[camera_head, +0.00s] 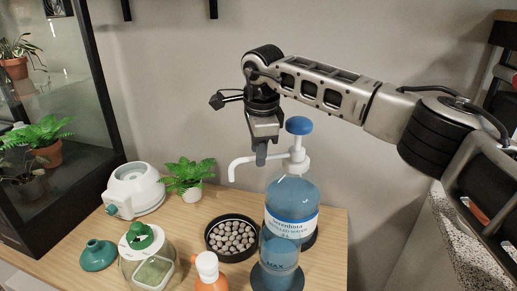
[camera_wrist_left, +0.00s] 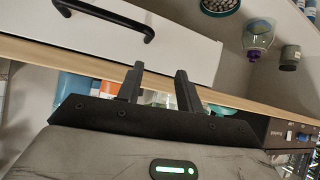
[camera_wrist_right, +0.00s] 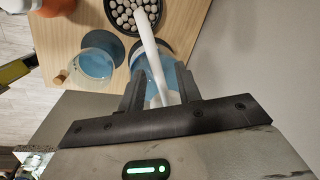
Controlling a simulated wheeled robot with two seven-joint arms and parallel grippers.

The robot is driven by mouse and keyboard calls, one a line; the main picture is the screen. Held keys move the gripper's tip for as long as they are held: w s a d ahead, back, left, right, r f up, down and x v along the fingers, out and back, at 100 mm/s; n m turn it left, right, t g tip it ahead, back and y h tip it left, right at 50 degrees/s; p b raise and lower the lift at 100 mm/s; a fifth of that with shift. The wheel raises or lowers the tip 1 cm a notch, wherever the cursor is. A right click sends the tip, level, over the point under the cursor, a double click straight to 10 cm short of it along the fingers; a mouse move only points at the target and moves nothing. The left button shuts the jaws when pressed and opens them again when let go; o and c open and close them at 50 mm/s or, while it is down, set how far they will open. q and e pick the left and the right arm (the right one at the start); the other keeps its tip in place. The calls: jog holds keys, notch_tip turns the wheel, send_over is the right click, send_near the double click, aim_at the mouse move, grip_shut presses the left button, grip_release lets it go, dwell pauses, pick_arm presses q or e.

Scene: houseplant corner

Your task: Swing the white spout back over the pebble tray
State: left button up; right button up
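The white spout (camera_head: 241,162) extends left from the pump with a blue knob (camera_head: 299,125), on top of the blue water bottle (camera_head: 292,195). Its bent tip points down. The round black pebble tray (camera_head: 209,247) lies below and left of the bottle. In the right wrist view the spout (camera_wrist_right: 148,45) crosses in front of the tray (camera_wrist_right: 112,22). My right gripper (camera_head: 261,158) points down at the spout, its fingers apart with the spout showing between them (camera_wrist_right: 160,85); contact cannot be told. My left gripper (camera_wrist_left: 160,75) is open and empty, facing a white drawer.
A vessel marked MAX (camera_head: 279,252) stands in front of the bottle, with an orange bottle (camera_head: 209,272) to its left. A potted fern (camera_head: 189,175), white-green device (camera_head: 134,190) and glass jar (camera_head: 148,262) stand further left. A black handle (camera_wrist_left: 105,15) sits on the drawer.

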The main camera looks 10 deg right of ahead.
jog(key=s+r, duration=0.3)
jog(key=r, duration=1.2)
jog(key=shift+s+r+b, duration=0.15)
jog(key=shift+r+b, duration=0.15)
jog(key=shift+b, duration=0.05)
jog(key=shift+f, duration=0.1)
